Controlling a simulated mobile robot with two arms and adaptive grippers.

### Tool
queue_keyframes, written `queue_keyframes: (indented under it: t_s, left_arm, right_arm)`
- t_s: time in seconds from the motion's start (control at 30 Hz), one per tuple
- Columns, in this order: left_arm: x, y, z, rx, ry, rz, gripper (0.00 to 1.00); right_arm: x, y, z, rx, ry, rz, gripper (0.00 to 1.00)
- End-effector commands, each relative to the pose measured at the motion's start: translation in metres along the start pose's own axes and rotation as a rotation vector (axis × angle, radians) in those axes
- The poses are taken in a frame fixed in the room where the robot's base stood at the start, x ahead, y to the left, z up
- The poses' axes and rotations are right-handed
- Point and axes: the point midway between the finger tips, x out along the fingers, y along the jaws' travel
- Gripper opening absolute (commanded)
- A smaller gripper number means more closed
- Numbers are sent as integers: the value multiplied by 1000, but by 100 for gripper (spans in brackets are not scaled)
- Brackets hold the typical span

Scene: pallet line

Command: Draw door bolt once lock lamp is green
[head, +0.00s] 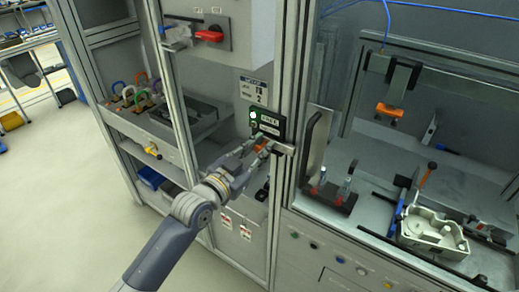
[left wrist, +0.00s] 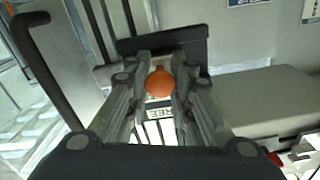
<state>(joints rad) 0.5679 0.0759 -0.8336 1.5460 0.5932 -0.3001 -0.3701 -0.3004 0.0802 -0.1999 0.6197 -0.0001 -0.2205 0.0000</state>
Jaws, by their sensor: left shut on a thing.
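The dark lock box (head: 268,124) sits on the frame post between the cabinet door and the machine bay. Its upper lamp (head: 253,115) glows pale green; a smaller spot below it is dim. My left gripper (head: 263,145) is just under the box, shut on the door bolt's orange knob. In the left wrist view the knob (left wrist: 160,83) shows between the two fingers (left wrist: 163,65). The bolt's metal bar (head: 284,149) shows to the right of the fingers in the head view. Its inner end is hidden. My right gripper is not in view.
A black door handle (head: 308,145) stands close right of the bolt. A red rotary switch (head: 209,36) is above left. Toggle clamps (head: 333,190) and a pale casting (head: 430,232) are in the bay at right. Open floor (head: 60,200) lies left.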

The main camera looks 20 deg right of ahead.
Motion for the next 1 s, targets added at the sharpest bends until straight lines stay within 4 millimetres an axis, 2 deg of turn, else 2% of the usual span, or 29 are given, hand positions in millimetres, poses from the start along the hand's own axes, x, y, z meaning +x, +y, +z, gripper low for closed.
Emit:
queue_keyframes:
  t_s: [0.1, 0.23, 0.4, 0.67, 0.7, 0.77, 1.0]
  left_arm:
    - [0, -18, 11, 9, 0, -6, 0]
    - [0, -33, 13, 8, 0, -6, 0]
    - [-1, -41, 12, 3, -2, -6, 0]
    - [-2, -43, 13, 2, -5, -7, 0]
    - [-2, -43, 13, 2, -5, -8, 28]
    - [-2, -43, 13, 2, -5, -8, 41]
    - [-1, -41, 12, 1, -2, -5, 42]
  right_arm:
    - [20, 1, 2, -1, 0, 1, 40]
    - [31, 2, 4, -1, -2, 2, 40]
    - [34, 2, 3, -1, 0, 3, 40]
    - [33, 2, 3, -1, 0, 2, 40]
    - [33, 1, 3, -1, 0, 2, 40]
    - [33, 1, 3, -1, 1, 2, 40]
    - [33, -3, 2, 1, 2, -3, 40]
